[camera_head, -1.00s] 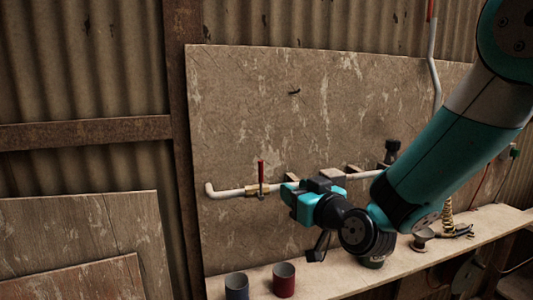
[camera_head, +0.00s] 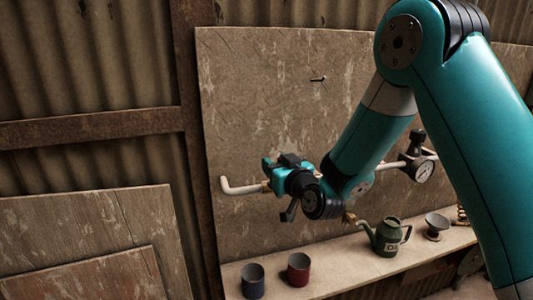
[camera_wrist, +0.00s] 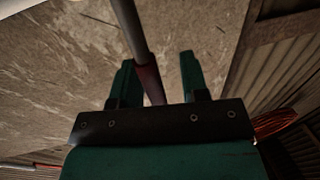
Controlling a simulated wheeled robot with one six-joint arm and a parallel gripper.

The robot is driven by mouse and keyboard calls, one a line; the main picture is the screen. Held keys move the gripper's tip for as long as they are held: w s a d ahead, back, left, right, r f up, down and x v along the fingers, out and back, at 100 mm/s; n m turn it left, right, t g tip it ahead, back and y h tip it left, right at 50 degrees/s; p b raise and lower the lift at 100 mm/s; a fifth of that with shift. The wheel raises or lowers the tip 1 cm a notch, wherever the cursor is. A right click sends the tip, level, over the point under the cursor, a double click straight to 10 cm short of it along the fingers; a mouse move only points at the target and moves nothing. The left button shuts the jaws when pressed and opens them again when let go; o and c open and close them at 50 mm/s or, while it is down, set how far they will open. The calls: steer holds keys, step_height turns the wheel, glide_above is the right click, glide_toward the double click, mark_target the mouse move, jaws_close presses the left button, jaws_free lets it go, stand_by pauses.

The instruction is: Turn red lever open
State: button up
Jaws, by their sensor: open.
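The red lever (camera_wrist: 152,82) shows in the wrist view as a grey shaft with a dark red grip. The grip lies between the two green fingers of my gripper (camera_wrist: 158,75), nearer the left finger. The fingers are apart, with a visible gap on the right side of the grip; I cannot tell whether the left one touches it. In the head view my gripper (camera_head: 267,165) is at the white pipe (camera_head: 240,188) on the wall board and hides the lever and its valve.
A pressure gauge (camera_head: 424,172) sits on the pipe to the right. Below, a shelf (camera_head: 340,268) holds a blue cup (camera_head: 252,282), a red cup (camera_head: 299,270), a green oil can (camera_head: 388,238) and a small funnel-like piece (camera_head: 437,224). The board (camera_head: 270,90) above is mostly clear.

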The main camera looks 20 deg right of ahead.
steer(key=shift+w+d, duration=0.1)
steer(key=shift+w, duration=0.25)
steer(key=shift+d, duration=0.1)
jaws_close()
steer(key=shift+f+b, duration=0.1)
steer(key=shift+b, duration=0.3)
